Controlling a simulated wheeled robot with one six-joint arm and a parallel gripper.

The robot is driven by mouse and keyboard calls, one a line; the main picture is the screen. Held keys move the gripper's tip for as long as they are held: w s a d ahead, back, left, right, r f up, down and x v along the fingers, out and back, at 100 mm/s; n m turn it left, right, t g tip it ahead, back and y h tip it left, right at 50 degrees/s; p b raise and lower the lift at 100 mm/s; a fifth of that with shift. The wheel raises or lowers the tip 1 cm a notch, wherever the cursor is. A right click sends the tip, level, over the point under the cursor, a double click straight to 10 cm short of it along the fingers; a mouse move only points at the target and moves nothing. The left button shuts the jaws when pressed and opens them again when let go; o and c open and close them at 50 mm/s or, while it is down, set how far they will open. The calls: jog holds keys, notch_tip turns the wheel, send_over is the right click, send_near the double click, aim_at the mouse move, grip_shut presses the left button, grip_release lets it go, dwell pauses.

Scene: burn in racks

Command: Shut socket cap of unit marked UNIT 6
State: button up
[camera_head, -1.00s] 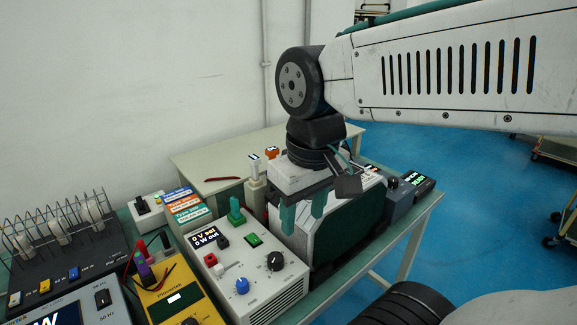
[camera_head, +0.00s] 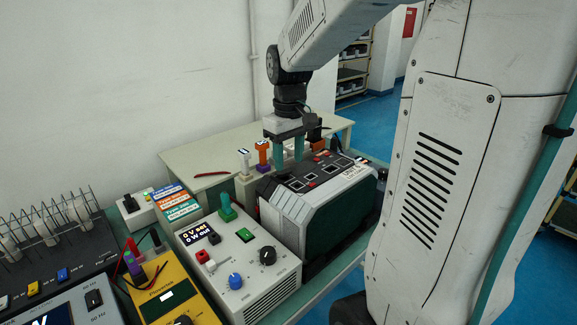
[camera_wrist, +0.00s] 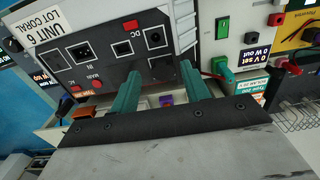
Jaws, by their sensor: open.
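The unit marked UNIT 6 (camera_head: 292,205) is a light grey box with a dark side, standing right of the white supply. Its label, UNIT 6 LOT CORAL (camera_wrist: 54,30), shows in the wrist view beside a dark panel (camera_wrist: 100,68) with several white-framed sockets. A dark square plate (camera_wrist: 161,70) lies by the round DC socket, between my fingertips in that picture; I cannot tell for sure whether it is the socket cap. My gripper (camera_head: 289,160) is open and empty, fingers pointing down over the panel's back edge. I cannot tell whether they touch it.
A white supply (camera_head: 215,250) with knobs and a green plug stands to the left. Orange (camera_head: 262,146) and white (camera_head: 243,158) upright pieces stand close left of my gripper. A yellow meter (camera_head: 165,290) is farther left. The pale table (camera_head: 200,155) behind is mostly clear.

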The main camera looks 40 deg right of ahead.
aim_at(290, 172)
jog(key=shift+f, duration=1.55)
jog(key=c, duration=0.9)
jog(key=shift+o, duration=0.2)
jog(key=shift+s+f+t, duration=0.25)
jog(key=shift+t, duration=0.45)
jog(key=o, duration=0.9)
jog(key=shift+c, duration=0.2)
notch_tip(290, 172, up, 8)
jog(key=shift+s, duration=0.45)
